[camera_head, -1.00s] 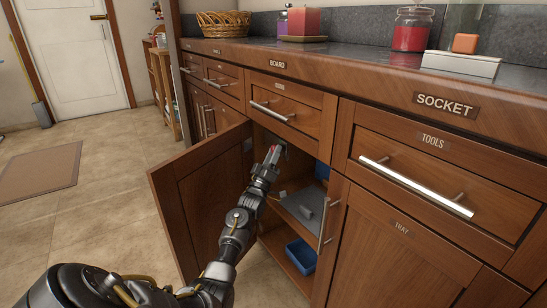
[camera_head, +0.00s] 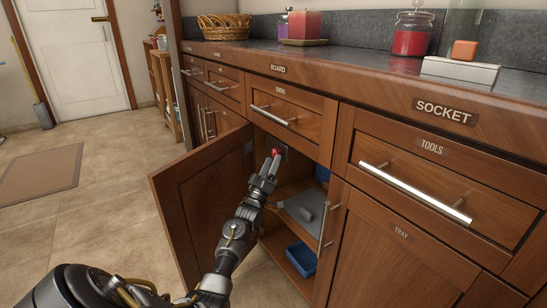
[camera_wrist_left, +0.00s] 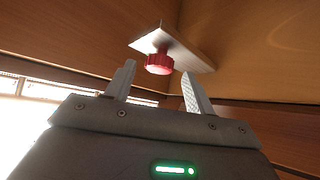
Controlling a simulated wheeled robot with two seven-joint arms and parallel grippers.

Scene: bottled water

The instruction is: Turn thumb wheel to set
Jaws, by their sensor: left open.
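The red thumb wheel (camera_wrist_left: 159,64) hangs below a pale metal plate (camera_wrist_left: 178,47) inside the cabinet, under the drawer. In the head view the wheel (camera_head: 275,153) shows as a small red spot just beyond the fingertips. My left gripper (camera_wrist_left: 158,82) is open, and its two fingers stand apart with the wheel seen between and beyond their tips. In the head view the left gripper (camera_head: 270,165) reaches up into the open cabinet. No contact with the wheel is visible. My right gripper is not in view.
The open cabinet door (camera_head: 205,195) stands left of my left arm. A grey shelf (camera_head: 293,205) with a grey object on it and a blue bin (camera_head: 301,258) are below. The drawer (camera_head: 286,118) above is closed. The cabinet's right frame and handle are close by.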

